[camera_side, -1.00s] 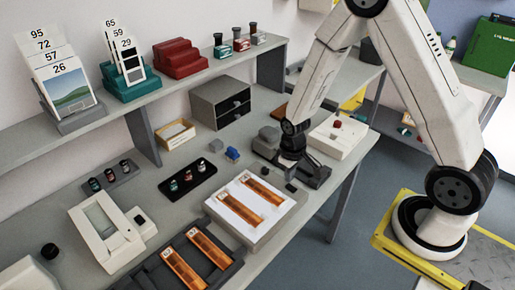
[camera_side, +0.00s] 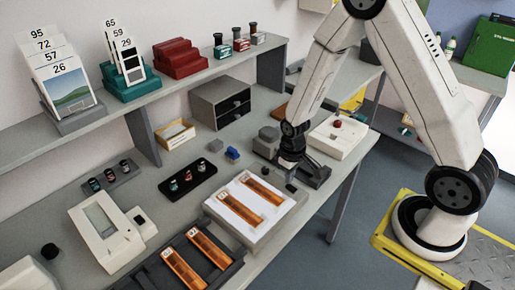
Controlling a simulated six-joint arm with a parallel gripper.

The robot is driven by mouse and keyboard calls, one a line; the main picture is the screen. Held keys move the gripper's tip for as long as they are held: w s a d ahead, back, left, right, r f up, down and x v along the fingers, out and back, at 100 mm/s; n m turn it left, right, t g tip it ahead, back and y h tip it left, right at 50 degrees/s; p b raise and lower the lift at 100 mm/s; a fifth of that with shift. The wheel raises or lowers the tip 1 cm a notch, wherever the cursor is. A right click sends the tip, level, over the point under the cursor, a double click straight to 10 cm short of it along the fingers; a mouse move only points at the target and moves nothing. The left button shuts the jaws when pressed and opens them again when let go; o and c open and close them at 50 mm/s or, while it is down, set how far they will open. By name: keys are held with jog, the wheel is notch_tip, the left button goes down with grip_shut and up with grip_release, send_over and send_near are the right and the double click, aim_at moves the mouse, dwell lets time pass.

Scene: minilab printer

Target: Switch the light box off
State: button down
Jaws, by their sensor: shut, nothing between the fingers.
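The light box (camera_side: 272,222) is a flat pale box on the bench with a white top. Two orange film strips (camera_side: 240,207) lie on that top. A small dark piece (camera_side: 291,188), which may be its switch, shows at its far right corner. My gripper (camera_side: 290,176) is dark and points down just behind that corner, close to the dark piece. It is shut and holds nothing. Its fingertips are small and dark here, and I cannot tell whether they touch the box.
A black tray with small bottles (camera_side: 188,182) stands left of the light box. A dark holder with more orange strips (camera_side: 225,272) is in front. A blue item (camera_side: 232,153) and grey blocks lie behind. A white box with a red knob (camera_side: 338,136) is at the right.

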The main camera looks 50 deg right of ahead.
aim_at(289, 187)
jog(key=shift+f, duration=0.95)
dwell(0.8)
jog(key=shift+r, duration=3.5)
jog(key=s+a+r+t, duration=0.2)
jog(key=s+a+r, duration=0.2)
jog(key=s+r, duration=0.3)
jog(key=shift+a+r+t, duration=0.15)
jog(key=shift+r+t, duration=0.15)
jog(key=shift+r, duration=0.75)
